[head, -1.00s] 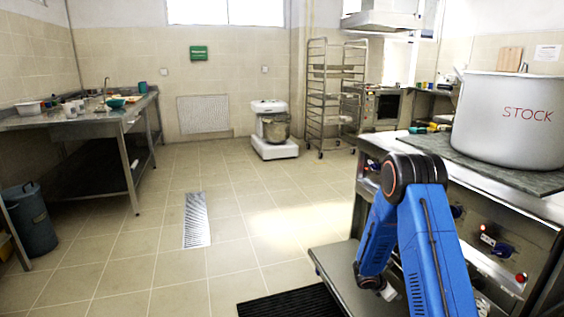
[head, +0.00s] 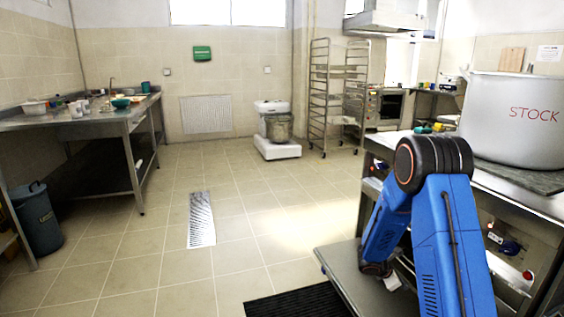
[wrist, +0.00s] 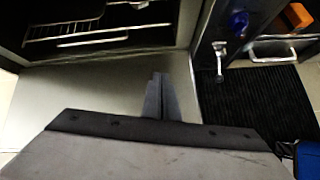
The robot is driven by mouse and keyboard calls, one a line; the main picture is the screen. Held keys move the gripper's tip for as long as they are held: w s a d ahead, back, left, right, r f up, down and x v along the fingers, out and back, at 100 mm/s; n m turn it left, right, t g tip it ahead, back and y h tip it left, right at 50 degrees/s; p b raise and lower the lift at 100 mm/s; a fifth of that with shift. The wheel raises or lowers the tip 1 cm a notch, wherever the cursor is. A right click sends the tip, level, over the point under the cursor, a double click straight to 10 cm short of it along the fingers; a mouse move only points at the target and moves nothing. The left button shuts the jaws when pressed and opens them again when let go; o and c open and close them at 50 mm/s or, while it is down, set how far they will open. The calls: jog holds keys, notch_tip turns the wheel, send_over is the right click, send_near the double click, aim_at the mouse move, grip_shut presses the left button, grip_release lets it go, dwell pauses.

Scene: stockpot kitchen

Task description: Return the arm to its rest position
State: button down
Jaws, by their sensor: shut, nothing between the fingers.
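My gripper (wrist: 159,97) shows in the wrist view with its two dark fingers together and nothing between them. It points over a pale, flat steel surface (wrist: 105,85), apart from any object. In the head view my blue arm is bent, its elbow high in front of the stove and its forearm hanging down beside the stove's front. The gripper's fingers cannot be made out there.
The large STOCK pot (head: 515,120) stands on the stove top (head: 495,165) at right. A low steel shelf (head: 345,262) juts out below, beside a black floor mat (head: 297,302). The wrist view shows a wire rack (wrist: 85,28) and an orange object (wrist: 297,15). Open floor lies left.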

jog(key=s+a+r+m+y, duration=0.15)
jog(key=s+r+m, duration=0.35)
jog(key=s+r, duration=0.55)
jog(key=s+a+r+m+y, duration=0.1)
jog(key=s+a+r+m, duration=0.35)
jog(key=r, duration=0.95)
jog(key=s+a+r+m+y, duration=0.2)
jog(key=s+a+r+m, duration=0.1)
jog(key=s, duration=0.6)
jog(key=s+a+r+m+t+y, duration=0.1)
jog(key=s+a+r+m+y, duration=0.1)
jog(key=s+a, duration=0.3)
jog(key=s+a+r+m+t+y, duration=0.1)
jog(key=s+a+r+m+y, duration=0.1)
jog(key=s, duration=1.1)
jog(key=shift+a+r+m, duration=0.9)
jog(key=shift+a+m, duration=0.2)
jog(key=shift+m, duration=0.05)
